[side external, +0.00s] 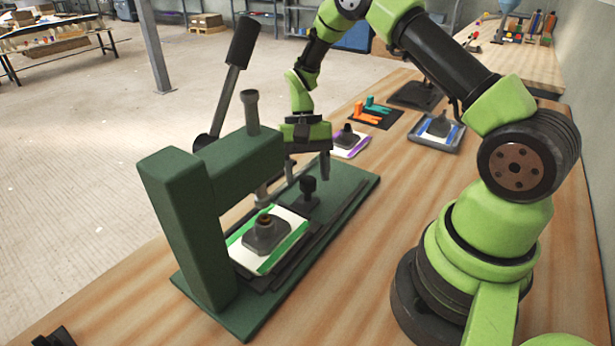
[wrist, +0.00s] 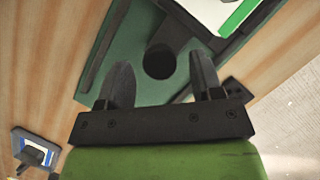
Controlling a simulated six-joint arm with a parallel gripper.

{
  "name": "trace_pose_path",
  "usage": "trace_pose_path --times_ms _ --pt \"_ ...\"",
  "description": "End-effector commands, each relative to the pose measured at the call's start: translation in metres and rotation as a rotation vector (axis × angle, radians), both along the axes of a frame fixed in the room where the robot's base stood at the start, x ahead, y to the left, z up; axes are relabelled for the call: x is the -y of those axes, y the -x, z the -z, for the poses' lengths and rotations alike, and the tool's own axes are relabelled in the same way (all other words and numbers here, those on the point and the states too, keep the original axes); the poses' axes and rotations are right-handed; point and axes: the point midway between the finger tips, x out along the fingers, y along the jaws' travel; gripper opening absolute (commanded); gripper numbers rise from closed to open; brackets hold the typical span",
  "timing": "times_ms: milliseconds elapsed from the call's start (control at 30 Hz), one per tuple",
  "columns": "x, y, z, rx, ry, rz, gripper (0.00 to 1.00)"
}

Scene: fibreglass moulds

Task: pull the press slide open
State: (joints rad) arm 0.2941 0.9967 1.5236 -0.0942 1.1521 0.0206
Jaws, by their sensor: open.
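The green press (side external: 178,205) stands on the wooden bench, with its long black lever raised. Its slide (side external: 292,258) is a dark plate on the green base, carrying a white mould plate with green strips (side external: 286,248) and a grey block under the press head. A black knob (side external: 308,187) stands upright at the slide's far end. My gripper (side external: 308,172) is open above and around the knob's area, pointing down. In the wrist view the round knob top (wrist: 159,62) lies between and slightly beyond the two open fingertips (wrist: 161,82). I cannot tell whether either finger touches it.
A purple-edged mould plate (side external: 350,144), a black tray with orange and teal pieces (side external: 374,113) and a blue-edged tray with a grey mould (side external: 436,130) lie farther back.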

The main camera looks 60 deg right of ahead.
Motion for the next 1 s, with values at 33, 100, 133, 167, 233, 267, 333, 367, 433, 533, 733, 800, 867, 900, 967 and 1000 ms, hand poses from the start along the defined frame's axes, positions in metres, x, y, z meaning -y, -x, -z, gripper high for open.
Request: trace_pose_path --times_ms 33,100,133,167,233,267,333,367,433,533,733,800,867,900,967,1000 --pt "-0.002 0.002 0.005 -0.004 -0.001 0.0 0.6" --pt "-0.003 0.003 0.009 -0.002 -0.001 0.001 0.6" --pt "-0.003 0.003 0.011 -0.001 0.0 0.001 0.6" --pt "-0.003 0.004 0.012 0.0 0.0 0.001 0.6" --pt "-0.004 0.004 0.013 0.0 0.001 0.001 0.6" --pt "-0.004 0.004 0.013 0.0 0.001 0.001 0.6" --pt "-0.004 0.004 0.013 0.0 0.001 0.001 0.6" --pt "-0.004 0.004 0.013 0.0 0.001 0.001 0.6" --pt "-0.004 0.004 0.012 0.0 0.001 0.001 0.58" --pt "-0.004 0.004 0.012 0.0 0.001 0.001 0.35" --pt "-0.004 0.004 0.012 0.0 0.001 0.001 0.0" --pt "-0.002 0.003 0.012 0.001 0.0 0.001 0.0" --pt "0.003 0.003 0.012 0.001 0.0 0.003 0.0" --pt "0.009 0.003 0.013 0.001 -0.001 0.005 0.0" --pt "0.023 0.002 0.013 0.003 0.0 0.006 0.0" --pt "0.034 0.002 0.013 0.004 0.002 0.007 0.0"
